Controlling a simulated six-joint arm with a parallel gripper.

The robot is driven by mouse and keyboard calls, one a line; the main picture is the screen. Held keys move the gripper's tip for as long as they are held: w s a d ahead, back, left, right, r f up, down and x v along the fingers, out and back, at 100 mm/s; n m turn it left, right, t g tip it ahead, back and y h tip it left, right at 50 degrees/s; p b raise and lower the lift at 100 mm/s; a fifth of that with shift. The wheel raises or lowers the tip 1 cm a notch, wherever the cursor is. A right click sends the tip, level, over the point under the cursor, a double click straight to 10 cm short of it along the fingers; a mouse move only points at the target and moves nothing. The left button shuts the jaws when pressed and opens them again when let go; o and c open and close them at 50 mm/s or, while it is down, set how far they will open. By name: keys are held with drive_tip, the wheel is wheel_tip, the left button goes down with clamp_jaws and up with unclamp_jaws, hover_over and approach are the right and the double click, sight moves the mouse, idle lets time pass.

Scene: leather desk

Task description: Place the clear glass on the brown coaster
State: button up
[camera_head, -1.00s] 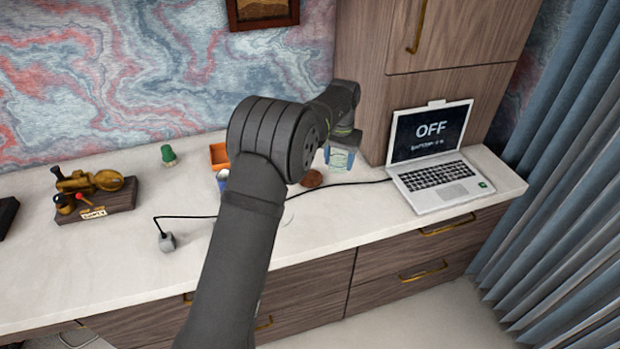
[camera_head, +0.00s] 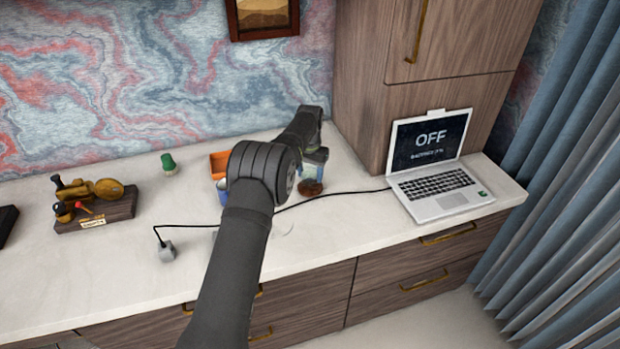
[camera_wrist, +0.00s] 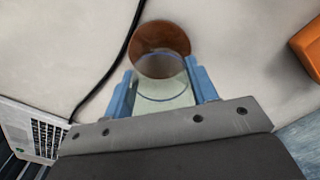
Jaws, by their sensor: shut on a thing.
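The clear glass (camera_wrist: 165,94) is between the two blue fingers of my gripper (camera_wrist: 163,88) in the wrist view, and the gripper is shut on it. In the head view the glass is mostly hidden behind my gripper (camera_head: 315,162). The round brown coaster (camera_wrist: 160,36) lies on the desk; in the wrist view the glass's far end overlaps its near part. In the head view the coaster (camera_head: 311,188) shows just below the gripper. I cannot tell whether the glass touches it.
A black cable (camera_head: 345,192) runs past the coaster to the open laptop (camera_head: 440,185) at the right. An orange box (camera_head: 219,164) and a blue cup (camera_head: 222,190) stand left of the gripper.

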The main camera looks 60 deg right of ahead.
drive_tip(key=shift+f, duration=1.15)
drive_tip(key=shift+f, duration=0.15)
drive_tip(key=o, duration=1)
wheel_tip(320, 180, up, 12)
drive_tip(key=shift+r, duration=0.2)
